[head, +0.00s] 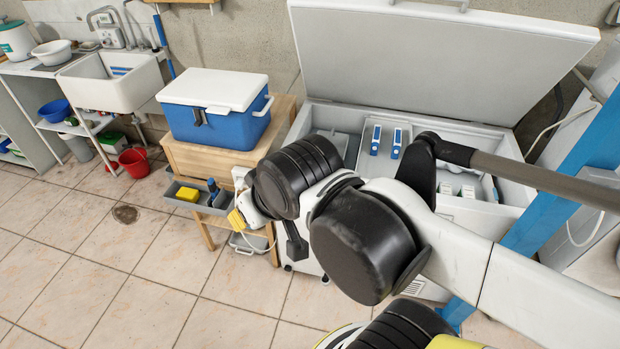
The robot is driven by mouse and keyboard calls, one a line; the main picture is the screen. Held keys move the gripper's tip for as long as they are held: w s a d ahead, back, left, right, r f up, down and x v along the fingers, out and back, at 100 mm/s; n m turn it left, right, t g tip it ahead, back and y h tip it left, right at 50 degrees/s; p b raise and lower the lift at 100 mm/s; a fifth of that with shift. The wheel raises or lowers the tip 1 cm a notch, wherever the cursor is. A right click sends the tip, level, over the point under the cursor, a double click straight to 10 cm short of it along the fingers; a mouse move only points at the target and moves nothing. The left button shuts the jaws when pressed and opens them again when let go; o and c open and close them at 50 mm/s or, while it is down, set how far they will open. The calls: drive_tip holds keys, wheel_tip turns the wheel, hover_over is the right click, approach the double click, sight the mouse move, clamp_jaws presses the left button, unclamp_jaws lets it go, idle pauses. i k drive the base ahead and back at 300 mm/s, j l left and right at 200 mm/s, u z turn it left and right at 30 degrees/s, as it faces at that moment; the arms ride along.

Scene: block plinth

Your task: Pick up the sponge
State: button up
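A yellow sponge (187,194) lies in a shallow grey tray (176,204), which juts from the front of the wooden stand. A small dark blue item (212,188) is in the tray to the sponge's right. My gripper (240,210) is at the end of my arm, just right of the tray and apart from the sponge in the picture. Its fingers are small and partly hidden by my own wrist, so I cannot tell whether they are open or shut. The sponge is in plain view, and nothing covers it.
A blue cooler with a white lid (216,91) stands on the wooden stand (200,157), above the tray. An open chest freezer (345,118) is behind my arm. A white sink (112,84) and a red bucket (134,162) are at left. The tiled floor in front is mostly clear.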

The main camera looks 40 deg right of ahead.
sight(187, 195)
drive_tip(key=i+j+z, duration=0.2)
drive_tip(key=i+j, duration=0.2)
drive_tip(key=i+j+z, duration=0.2)
drive_tip(key=i+j, duration=0.15)
drive_tip(key=i+j+z, duration=0.25)
drive_tip(key=j, duration=0.4)
drive_tip(key=i, duration=0.05)
